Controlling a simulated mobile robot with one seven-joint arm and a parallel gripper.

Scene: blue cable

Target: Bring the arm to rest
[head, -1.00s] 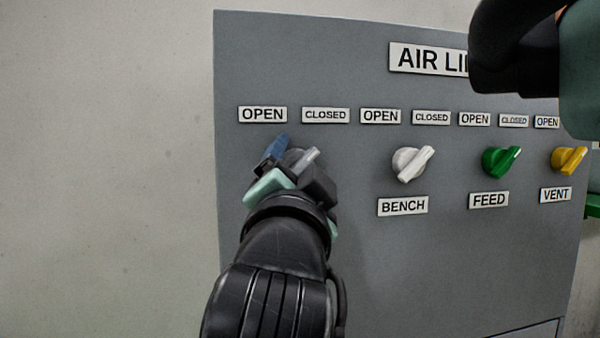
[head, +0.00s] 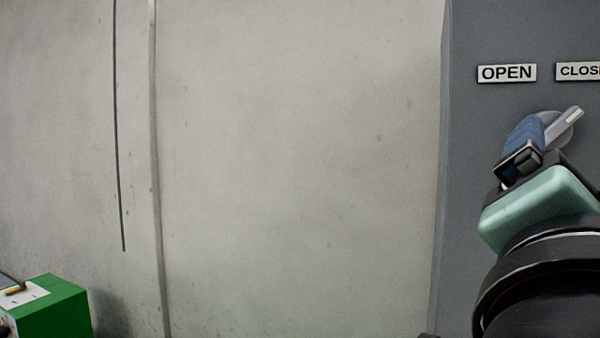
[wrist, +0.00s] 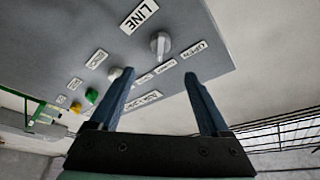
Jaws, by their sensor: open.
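My gripper (head: 528,145) is at the right edge of the head view, in front of a grey panel (head: 475,200). In the wrist view its two blue fingers (wrist: 160,76) are spread apart with nothing between them. A light grey knob (wrist: 160,44) on the panel lies beyond the fingertips and looks clear of them. In the head view this knob (head: 563,127) is partly hidden behind a finger, its handle slanting up to the right. An OPEN label (head: 507,73) and a cut-off CLOSED label are above it.
The wrist view also shows a white knob (wrist: 115,73), a green knob (wrist: 92,96) and a yellow knob (wrist: 76,108). Plain wall (head: 300,150) fills the head view's middle. A green box (head: 55,308) stands at lower left.

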